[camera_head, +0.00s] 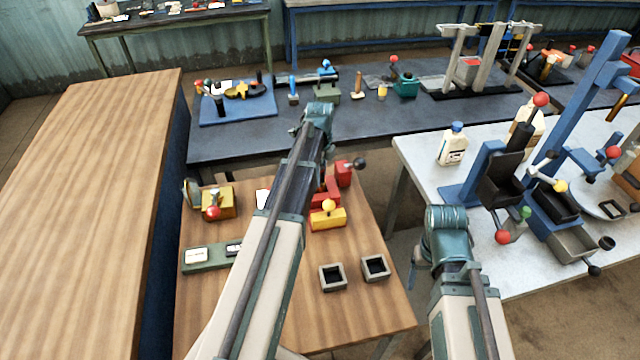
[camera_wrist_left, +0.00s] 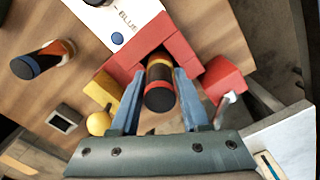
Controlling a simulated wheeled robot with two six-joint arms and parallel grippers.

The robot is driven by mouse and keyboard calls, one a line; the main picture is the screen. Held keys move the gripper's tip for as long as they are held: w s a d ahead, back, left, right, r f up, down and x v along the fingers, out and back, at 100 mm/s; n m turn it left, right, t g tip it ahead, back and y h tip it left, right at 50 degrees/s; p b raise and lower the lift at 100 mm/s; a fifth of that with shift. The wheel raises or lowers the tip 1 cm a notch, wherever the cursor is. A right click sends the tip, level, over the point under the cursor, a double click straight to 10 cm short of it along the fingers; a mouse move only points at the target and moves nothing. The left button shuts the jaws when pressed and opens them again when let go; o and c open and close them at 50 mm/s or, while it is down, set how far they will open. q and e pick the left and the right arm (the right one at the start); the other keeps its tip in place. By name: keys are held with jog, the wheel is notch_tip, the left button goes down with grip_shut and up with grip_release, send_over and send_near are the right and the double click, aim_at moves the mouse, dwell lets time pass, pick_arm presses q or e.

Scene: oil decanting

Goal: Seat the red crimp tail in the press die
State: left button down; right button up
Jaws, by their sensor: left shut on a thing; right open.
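In the left wrist view my left gripper (camera_wrist_left: 158,98) is shut on a dark cylinder, the red crimp tail (camera_wrist_left: 160,74), with red and yellow bands and a black end facing the camera. The red press die (camera_wrist_left: 125,66) is U-shaped around it, with red walls behind and to both sides; how deep the tail sits cannot be told. The red press die (camera_head: 327,196) also shows in the head view, partly behind my left arm. My left jaws are hidden there. My right arm is at lower right; its jaws do not show.
A yellow block with a yellow ball (camera_head: 328,217) adjoins the die; a red block (camera_wrist_left: 225,76) with a grey lever stands right of it. A second, blue-ended cylinder (camera_wrist_left: 42,60) stands left. Two square sockets (camera_head: 332,278) are at the table's front.

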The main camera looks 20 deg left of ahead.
pick_arm(q)
jog(key=shift+f+b, duration=0.75)
jog(key=shift+f, duration=0.45)
pick_arm(e)
jog(key=shift+f, duration=1.25)
pick_arm(q)
jog(key=shift+f, duration=0.2)
jog(key=shift+c, duration=1.9)
grip_release()
pick_arm(e)
jog(key=shift+f, duration=0.1)
pick_arm(q)
jog(key=shift+r, duration=0.2)
